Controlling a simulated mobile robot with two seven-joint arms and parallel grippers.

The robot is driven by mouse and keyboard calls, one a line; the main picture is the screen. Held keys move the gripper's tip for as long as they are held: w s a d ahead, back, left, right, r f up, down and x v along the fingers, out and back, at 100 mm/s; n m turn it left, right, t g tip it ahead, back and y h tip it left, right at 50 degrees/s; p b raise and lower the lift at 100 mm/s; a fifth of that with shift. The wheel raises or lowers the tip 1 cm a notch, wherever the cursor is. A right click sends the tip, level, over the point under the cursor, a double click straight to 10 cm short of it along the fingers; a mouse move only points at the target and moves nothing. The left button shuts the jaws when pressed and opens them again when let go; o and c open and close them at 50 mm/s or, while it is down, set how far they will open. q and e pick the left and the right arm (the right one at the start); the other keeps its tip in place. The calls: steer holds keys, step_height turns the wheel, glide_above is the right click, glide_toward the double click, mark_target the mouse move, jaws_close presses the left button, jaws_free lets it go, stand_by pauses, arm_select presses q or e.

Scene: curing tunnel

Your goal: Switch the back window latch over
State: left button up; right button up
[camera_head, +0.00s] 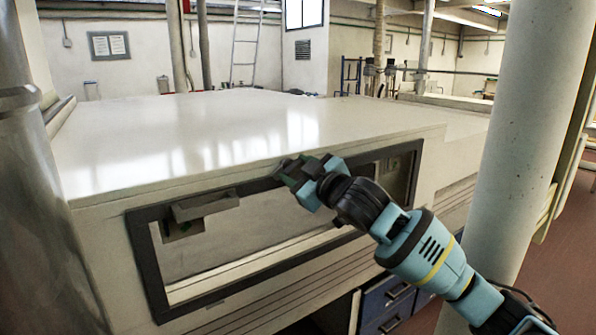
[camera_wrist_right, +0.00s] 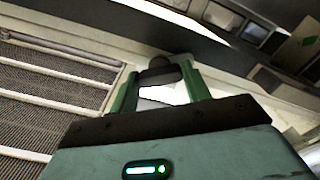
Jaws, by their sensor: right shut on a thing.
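A long window with a dark frame (camera_head: 140,262) is set in the front of a pale housing. My right gripper (camera_head: 288,172) is at the upper edge of this frame, near its middle. In the right wrist view its two green fingers (camera_wrist_right: 160,82) are closed around a small dark piece (camera_wrist_right: 157,72), which looks like the latch. The fingers and gripper body hide most of it in the head view, so I cannot tell which way it is turned. My left gripper is not in view.
The housing's flat white top (camera_head: 180,140) is clear. A grey bracket (camera_head: 205,205) hangs inside the window at the upper left. A thick pale column (camera_head: 510,150) stands right of the housing, close to my right arm. Blue drawers (camera_head: 388,298) are below.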

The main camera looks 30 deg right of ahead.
steer(key=n, duration=0.6)
steer(key=shift+n, duration=0.3)
steer(key=n, duration=0.4)
steer(key=shift+n, duration=0.4)
steer(key=o, duration=1)
steer(key=s+d, duration=0.1)
steer(key=s, duration=0.6)
steer(key=shift+s, duration=0.4)
